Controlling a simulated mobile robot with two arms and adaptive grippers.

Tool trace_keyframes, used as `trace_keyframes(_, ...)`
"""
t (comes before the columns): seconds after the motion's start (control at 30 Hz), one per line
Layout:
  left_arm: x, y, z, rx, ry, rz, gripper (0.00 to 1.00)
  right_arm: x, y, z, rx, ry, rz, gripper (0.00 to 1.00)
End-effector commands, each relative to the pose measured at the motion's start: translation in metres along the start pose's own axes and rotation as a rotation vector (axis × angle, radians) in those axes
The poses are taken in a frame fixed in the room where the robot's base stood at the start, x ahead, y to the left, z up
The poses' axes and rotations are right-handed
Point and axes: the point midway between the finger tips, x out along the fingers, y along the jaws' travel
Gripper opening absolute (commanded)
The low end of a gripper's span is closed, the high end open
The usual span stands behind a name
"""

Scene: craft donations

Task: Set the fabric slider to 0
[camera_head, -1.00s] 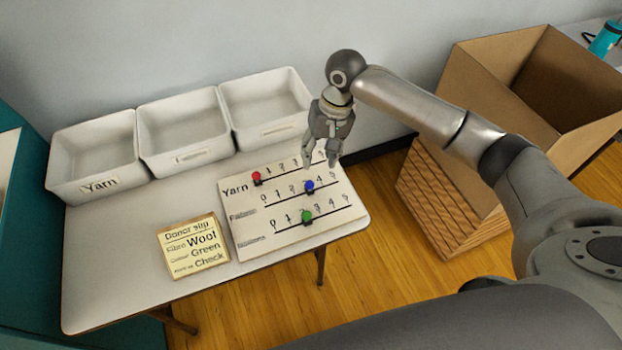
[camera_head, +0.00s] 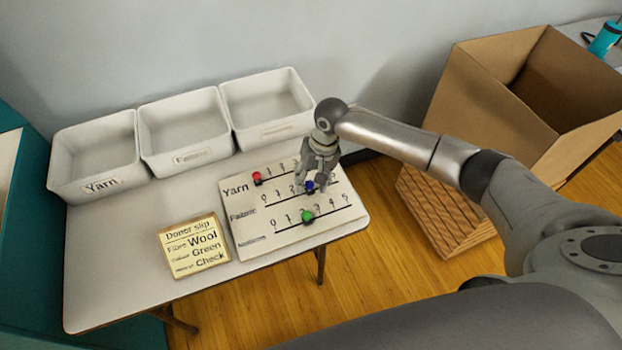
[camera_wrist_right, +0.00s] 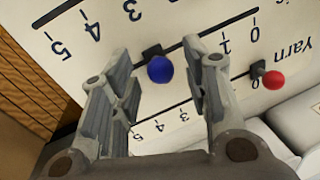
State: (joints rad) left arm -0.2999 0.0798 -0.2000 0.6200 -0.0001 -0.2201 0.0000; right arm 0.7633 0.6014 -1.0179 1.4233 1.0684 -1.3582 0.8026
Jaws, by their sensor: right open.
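The slider board (camera_head: 245,250) lies on the table with three numbered tracks. The fabric slider's blue knob (camera_head: 309,187) is on the middle track, around 3. It also shows in the wrist view as a blue ball (camera_wrist_right: 160,68). My right gripper (camera_head: 315,181) is over the middle track, pointing down. In the wrist view its open fingers (camera_wrist_right: 159,62) stand on either side of the blue knob; I cannot tell whether they touch it. The middle track's 0 end is to the left in the head view. My left gripper is not in view.
The red knob (camera_head: 257,178) sits at the left end of the Yarn track. The green knob (camera_head: 307,216) is on the bottom track. A donor slip (camera_head: 195,245) lies left of the board. Three white bins (camera_head: 185,157) stand behind; a cardboard box (camera_head: 490,90) is at right.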

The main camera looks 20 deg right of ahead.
Motion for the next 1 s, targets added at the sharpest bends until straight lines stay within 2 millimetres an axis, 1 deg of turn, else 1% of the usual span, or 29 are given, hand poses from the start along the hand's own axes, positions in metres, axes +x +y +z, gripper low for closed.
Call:
trace_keyframes(0.1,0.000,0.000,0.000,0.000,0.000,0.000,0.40,0.000,0.000,0.000,0.000,0.000,0.000,0.43)
trace_keyframes(0.43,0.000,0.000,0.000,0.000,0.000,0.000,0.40,0.000,0.000,0.000,0.000,0.000,-0.001,0.01)
trace_keyframes(0.67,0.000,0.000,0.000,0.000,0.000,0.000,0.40,-0.001,-0.001,0.000,0.000,0.000,-0.001,0.00)
trace_keyframes(0.77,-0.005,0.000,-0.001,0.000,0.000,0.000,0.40,-0.001,-0.008,0.002,-0.001,-0.002,-0.003,0.00)
trace_keyframes(0.87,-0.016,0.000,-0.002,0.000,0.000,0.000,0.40,0.000,-0.026,0.006,-0.003,-0.004,-0.005,0.00)
trace_keyframes(1.0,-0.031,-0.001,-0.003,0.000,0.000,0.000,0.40,0.006,-0.059,0.013,-0.003,-0.006,-0.006,0.00)
